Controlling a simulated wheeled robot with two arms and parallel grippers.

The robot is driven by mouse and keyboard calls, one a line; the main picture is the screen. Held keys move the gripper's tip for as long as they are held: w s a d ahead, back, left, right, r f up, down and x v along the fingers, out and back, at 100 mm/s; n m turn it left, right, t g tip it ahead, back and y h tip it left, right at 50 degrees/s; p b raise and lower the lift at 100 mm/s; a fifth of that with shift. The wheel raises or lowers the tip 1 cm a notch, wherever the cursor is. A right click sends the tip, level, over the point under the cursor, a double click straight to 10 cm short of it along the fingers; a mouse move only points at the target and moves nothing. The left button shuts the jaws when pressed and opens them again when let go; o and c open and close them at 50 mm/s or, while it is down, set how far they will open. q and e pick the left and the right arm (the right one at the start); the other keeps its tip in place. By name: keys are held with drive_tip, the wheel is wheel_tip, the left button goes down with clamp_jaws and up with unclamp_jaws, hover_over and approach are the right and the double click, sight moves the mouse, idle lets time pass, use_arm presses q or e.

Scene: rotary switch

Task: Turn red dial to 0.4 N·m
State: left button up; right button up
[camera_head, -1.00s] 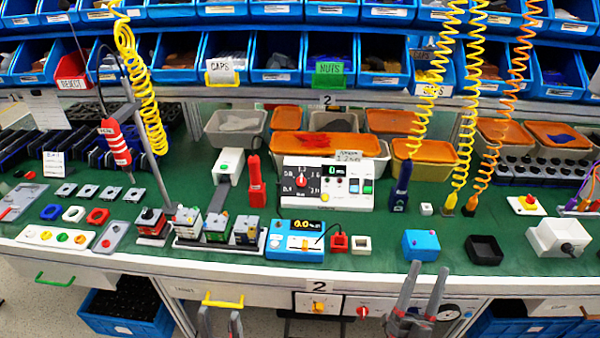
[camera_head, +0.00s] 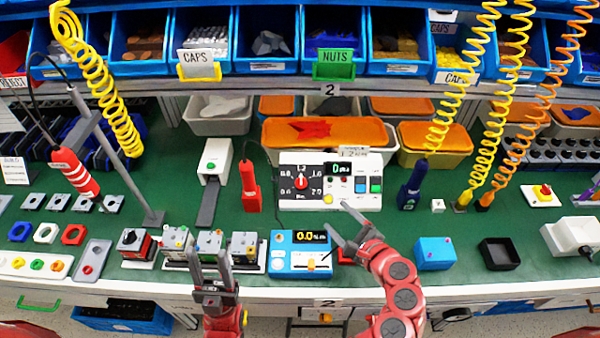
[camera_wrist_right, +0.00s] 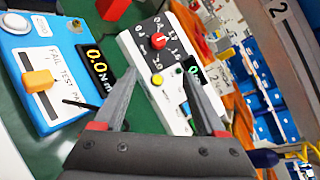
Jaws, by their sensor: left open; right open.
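The red dial (camera_head: 301,183) sits on the black scale panel of a white control box (camera_head: 330,203) at mid-bench. In the right wrist view the red dial (camera_wrist_right: 159,41) shows just beyond the fingertips, with printed numbers around it. Its exact setting is too small to read. My right gripper (camera_head: 339,218) is open and empty, in front of the box and to the right of the dial in the head view. In the wrist view the right gripper (camera_wrist_right: 158,66) is apart from the dial. My left gripper (camera_head: 209,250) is open and empty at the bench's front edge.
A blue tester (camera_head: 283,262) reading 0.0 N·m stands in front of the control box. A yellow button (camera_wrist_right: 157,80) lies close to the dial. A red upright tool (camera_head: 250,185) stands left of the box.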

drive_tip(key=b, duration=1)
approach(302, 184)
drive_tip(key=shift+x, duration=4.15)
drive_tip(key=shift+c, duration=0.2)
clamp_jaws()
